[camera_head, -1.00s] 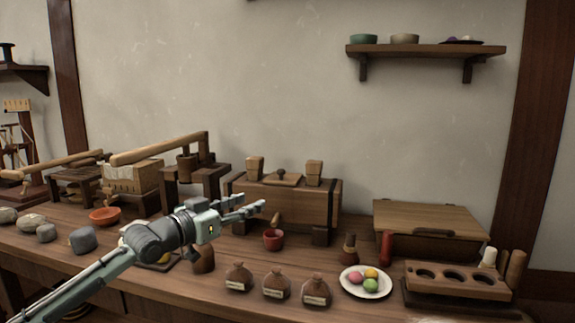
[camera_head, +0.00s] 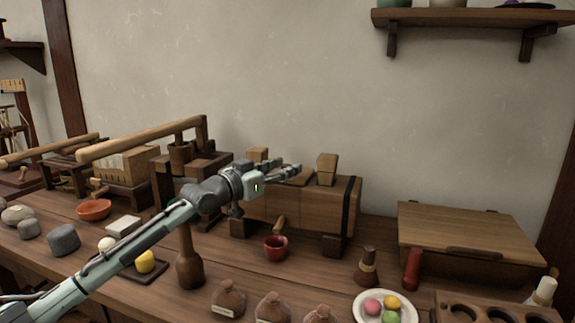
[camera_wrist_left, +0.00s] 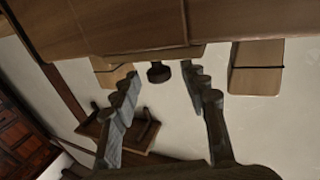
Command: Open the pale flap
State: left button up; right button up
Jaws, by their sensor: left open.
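A long wooden chest (camera_head: 300,208) stands at the back of the bench. A small pale wooden flap (camera_head: 303,179) lies on its top between two wooden blocks, partly hidden by my left gripper (camera_head: 298,169) in the head view. The left gripper is open and empty over the chest's top. In the left wrist view a dark round knob (camera_wrist_left: 158,73) shows between the spread fingers, beside the chest's edge (camera_wrist_left: 140,48). I cannot tell whether a finger touches it. My right gripper is not in view.
The two blocks flank the knob, one block (camera_head: 327,168) on the right. A red cup (camera_head: 276,248) and a brown bottle (camera_head: 189,262) stand in front. A wide lidded box (camera_head: 465,232) is at right. A wooden beam (camera_head: 140,140) reaches over the left side.

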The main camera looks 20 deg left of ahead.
pick_arm(q)
jog(key=shift+x, duration=0.8)
grip_shut()
